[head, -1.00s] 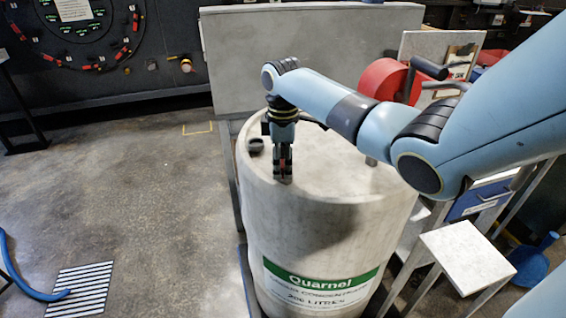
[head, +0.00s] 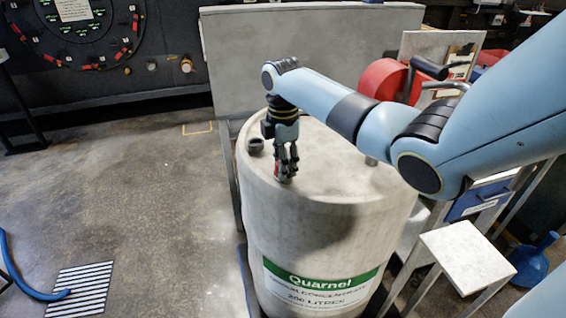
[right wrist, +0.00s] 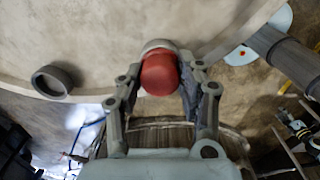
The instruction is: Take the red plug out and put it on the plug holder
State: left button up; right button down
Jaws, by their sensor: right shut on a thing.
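The red plug (right wrist: 160,74) shows between the two fingers of my right gripper (right wrist: 158,82) in the right wrist view, with a pale round rim behind it. My right gripper (head: 285,174) is shut on it, pointing down at the top of the pale drum (head: 330,170), near its front left edge. Only a small bit of red shows in the head view. I cannot tell whether the plug is still seated or clear of the drum. A dark open ring (head: 255,146) stands on the drum top beside the gripper; it also shows in the right wrist view (right wrist: 52,82). My left gripper is not in view.
A grey panel (head: 300,60) stands behind the drum. A red cylinder (head: 388,80) is at the back right, and a small pale-topped stand (head: 466,256) is at the lower right. The floor on the left is mostly clear.

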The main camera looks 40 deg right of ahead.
jog(key=n, duration=0.3)
jog(key=shift+n, duration=1.2)
jog(key=shift+n, duration=1)
jog(key=n, duration=0.3)
jog(key=shift+s, duration=0.1)
